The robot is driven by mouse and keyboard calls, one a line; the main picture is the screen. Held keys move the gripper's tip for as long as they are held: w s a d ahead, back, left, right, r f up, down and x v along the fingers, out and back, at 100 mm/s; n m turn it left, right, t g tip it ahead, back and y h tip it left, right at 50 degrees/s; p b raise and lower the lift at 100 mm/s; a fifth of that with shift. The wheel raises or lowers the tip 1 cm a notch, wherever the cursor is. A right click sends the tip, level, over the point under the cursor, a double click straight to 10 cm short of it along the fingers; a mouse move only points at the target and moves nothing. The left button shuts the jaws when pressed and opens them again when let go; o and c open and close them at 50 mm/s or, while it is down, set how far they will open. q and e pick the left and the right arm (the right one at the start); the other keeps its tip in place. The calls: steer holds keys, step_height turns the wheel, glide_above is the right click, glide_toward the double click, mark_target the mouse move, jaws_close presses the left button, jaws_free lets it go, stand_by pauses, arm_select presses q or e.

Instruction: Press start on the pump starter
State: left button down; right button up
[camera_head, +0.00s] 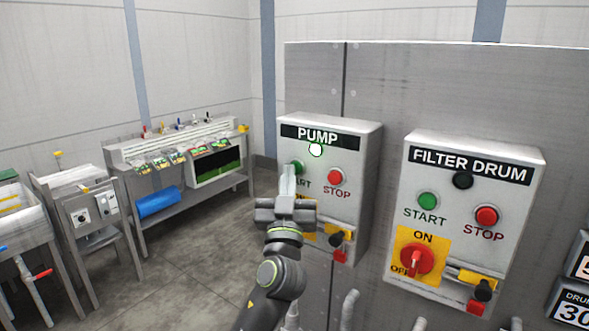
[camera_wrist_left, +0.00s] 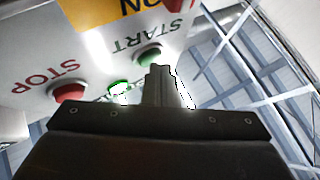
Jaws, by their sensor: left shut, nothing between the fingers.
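The pump starter (camera_head: 358,140) is a light grey box labelled PUMP on the cabinet front. Its lamp (camera_head: 315,149) glows white-green. Its green start button (camera_head: 298,165) is partly covered by my fingers in the head view; the start button (camera_wrist_left: 149,54) shows more fully in the left wrist view. The red stop button (camera_head: 335,177) is to its right. My left gripper (camera_head: 288,170) is shut and empty, its fingertips close in front of the start button. I cannot tell whether they touch it. The gripper hides much of the switch below. My right gripper is out of view.
The filter drum starter (camera_head: 530,200), with a dark lamp, is on the same cabinet to the right. Pipes (camera_head: 348,310) stick up below the boxes. A steel bench (camera_head: 120,152) and sinks stand at the left. The floor between is clear.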

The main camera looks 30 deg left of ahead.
arm_select(q)
steer(key=shift+s, duration=0.6)
steer(key=shift+s, duration=0.1)
steer(key=shift+s+a+p, duration=0.15)
steer(key=shift+s+p, duration=0.05)
steer(key=shift+s, duration=1)
steer(key=shift+s+a+p, duration=0.1)
steer(key=shift+s+p, duration=0.1)
steer(key=shift+s, duration=1)
